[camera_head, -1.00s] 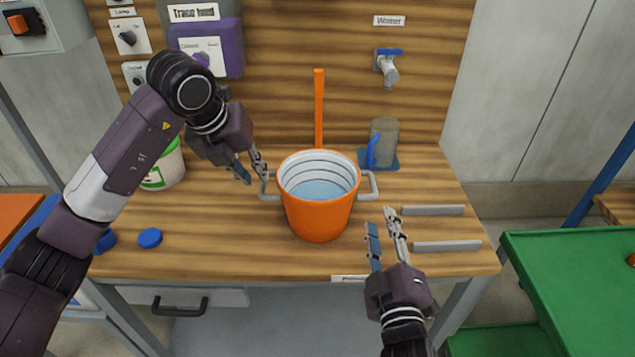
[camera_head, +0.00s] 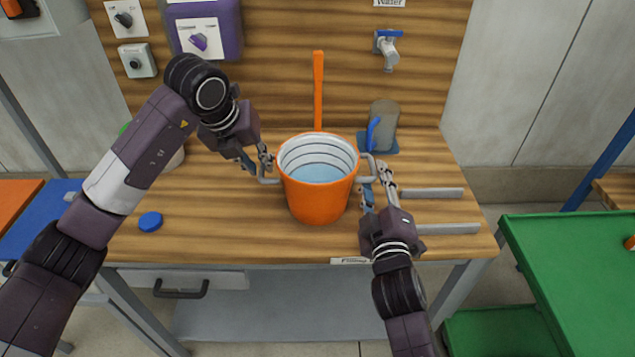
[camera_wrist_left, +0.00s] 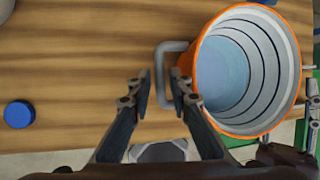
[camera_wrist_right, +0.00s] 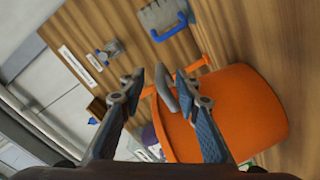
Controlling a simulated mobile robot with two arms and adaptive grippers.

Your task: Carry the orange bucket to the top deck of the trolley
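The orange bucket (camera_head: 316,202) stands upright on the wooden bench, with a ribbed white inside and pale blue liquid. It has a grey handle on each side. My left gripper (camera_head: 256,163) is at the left handle. In the left wrist view, its fingers are apart with the left handle (camera_wrist_left: 166,64) between them. My right gripper (camera_head: 375,180) is at the right handle. In the right wrist view, its fingers are apart with that handle (camera_wrist_right: 164,90) between them. A green trolley (camera_head: 575,265) stands at the right, its top deck partly cut off by the frame.
An orange upright stick (camera_head: 318,90) stands behind the bucket. A grey-and-blue jug (camera_head: 382,125) stands behind it to the right, under a tap (camera_head: 388,50). Two grey bars (camera_head: 432,193) lie right of my right gripper. A blue cap (camera_head: 150,221) lies at left.

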